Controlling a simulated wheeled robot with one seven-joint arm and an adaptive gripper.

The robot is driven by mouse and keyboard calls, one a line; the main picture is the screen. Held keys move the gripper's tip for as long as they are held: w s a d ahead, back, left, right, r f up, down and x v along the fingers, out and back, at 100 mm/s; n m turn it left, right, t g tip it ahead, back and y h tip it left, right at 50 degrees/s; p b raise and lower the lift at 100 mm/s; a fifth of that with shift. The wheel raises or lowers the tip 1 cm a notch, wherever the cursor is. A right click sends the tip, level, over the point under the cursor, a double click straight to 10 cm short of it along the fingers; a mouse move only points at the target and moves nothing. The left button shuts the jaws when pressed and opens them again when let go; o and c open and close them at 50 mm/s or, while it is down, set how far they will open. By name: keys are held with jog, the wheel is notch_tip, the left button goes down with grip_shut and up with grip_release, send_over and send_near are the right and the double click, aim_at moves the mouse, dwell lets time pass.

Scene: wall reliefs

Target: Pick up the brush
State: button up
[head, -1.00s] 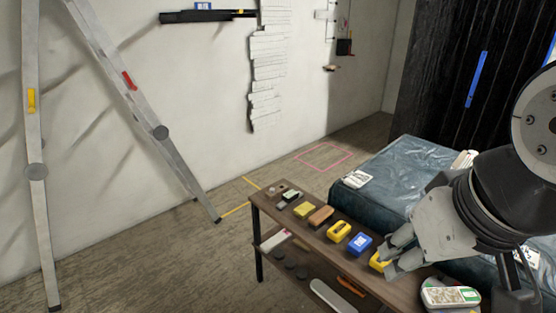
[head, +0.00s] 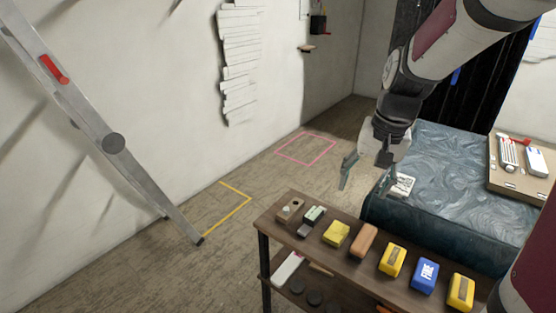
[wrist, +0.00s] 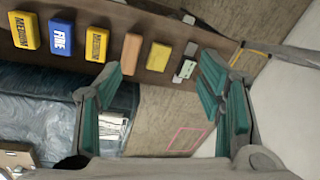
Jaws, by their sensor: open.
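I cannot tell for sure which thing is the brush. A small item with a pale green top and dark lower part (head: 313,217) lies near the far left end of the bench (head: 272,240), beside a wooden block with a hole (head: 290,210). The pale green item also shows in the wrist view (wrist: 187,68). My gripper (head: 368,172) is open and empty, fingers pointing down, above and beyond the bench's back edge.
Several yellow, brown and blue sanding blocks (head: 424,276) line the bench top. More items lie on its lower shelf (head: 287,268). A plastic-covered block (head: 445,215) carrying a cardboard box (head: 523,180) stands at right. A ladder (head: 92,120) leans at left. Taped floor (head: 306,148) lies clear behind.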

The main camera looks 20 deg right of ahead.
aim_at(365, 237)
jog(key=w+d+f+m+b, duration=0.1)
jog(key=w+d+f+b, duration=0.1)
jog(key=f, duration=0.6)
jog(key=w+d+f+m+g+b, duration=0.1)
jog(key=w+d+f+b, duration=0.1)
jog(key=d+f, duration=0.3)
jog(key=w+d+f+m+b, duration=0.1)
jog(key=w+d+f+b, duration=0.1)
jog(key=f, duration=0.9)
jog(key=shift+d+g+h, duration=0.3)
jog(key=shift+d, duration=0.35)
jog(key=shift+w+f+b, duration=0.2)
jog(key=shift+f+b, duration=0.3)
jog(key=shift+f, duration=0.95)
jog(key=shift+w+f+b, duration=0.15)
jog(key=shift+f+b, duration=0.3)
jog(key=shift+f, duration=1)
jog(key=c, duration=1.3)
jog(key=shift+c, duration=0.2)
notch_tip(365, 237, up, 10)
jog(key=shift+r+p, duration=0.1)
jog(key=shift+p, duration=1.15)
